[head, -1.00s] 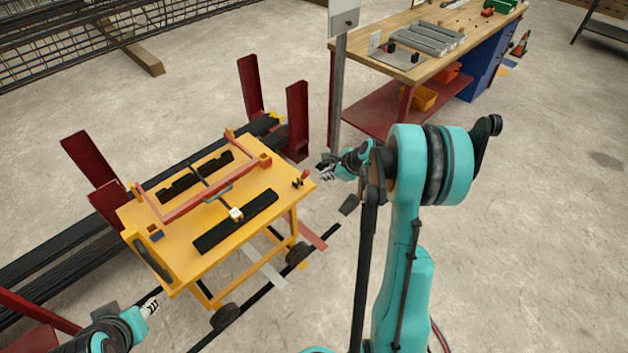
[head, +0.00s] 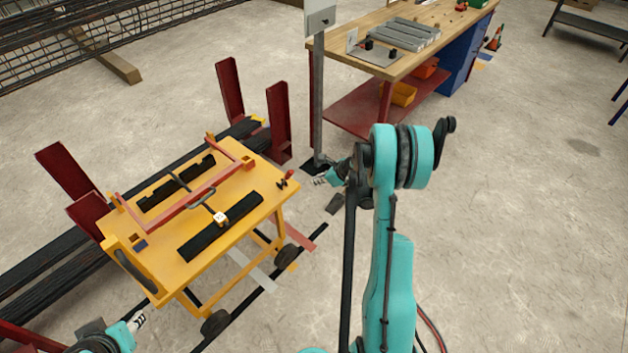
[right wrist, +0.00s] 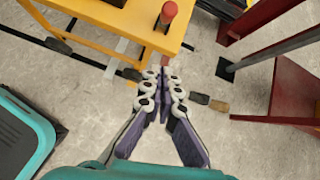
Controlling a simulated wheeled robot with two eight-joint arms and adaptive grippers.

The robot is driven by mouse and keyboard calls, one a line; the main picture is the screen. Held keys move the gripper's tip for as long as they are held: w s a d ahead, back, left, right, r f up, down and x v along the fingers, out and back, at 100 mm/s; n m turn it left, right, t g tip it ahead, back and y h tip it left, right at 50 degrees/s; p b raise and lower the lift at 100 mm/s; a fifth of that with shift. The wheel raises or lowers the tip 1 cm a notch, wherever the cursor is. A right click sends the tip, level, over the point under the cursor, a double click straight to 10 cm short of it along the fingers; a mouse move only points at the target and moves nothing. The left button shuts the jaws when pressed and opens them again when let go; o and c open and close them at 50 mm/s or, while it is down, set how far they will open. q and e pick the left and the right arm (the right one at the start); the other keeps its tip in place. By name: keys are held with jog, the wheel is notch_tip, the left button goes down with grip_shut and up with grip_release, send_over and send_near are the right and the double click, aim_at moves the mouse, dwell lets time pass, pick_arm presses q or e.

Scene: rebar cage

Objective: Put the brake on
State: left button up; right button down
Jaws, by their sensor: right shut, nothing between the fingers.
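A yellow cart (head: 235,243) stands at the left centre of the head view, on dark wheels. A small red-topped lever (head: 287,179) stands at its right corner and may be the brake. In the right wrist view the red-topped lever (right wrist: 168,14) is upright at the top, beyond my fingertips. My right gripper (head: 319,181) is just right of that corner, apart from the lever. In the right wrist view my right gripper (right wrist: 165,78) is shut and empty. My left gripper (head: 138,320) is at the lower left, near the cart's front corner; its finger opening is too small to judge.
A red frame (head: 185,205) and black blocks lie on the cart top. Dark red posts (head: 278,122) stand behind the cart. A grey post (head: 319,100) stands beyond my right gripper. A workbench (head: 410,55) is at the back.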

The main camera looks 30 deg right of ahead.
aim_at(286, 178)
jog(key=w+a+f+b, duration=0.3)
jog(key=w, duration=0.5)
jog(key=shift+a+f+b, duration=0.15)
jog(key=shift+f+b, duration=0.25)
jog(key=shift+r, duration=0.1)
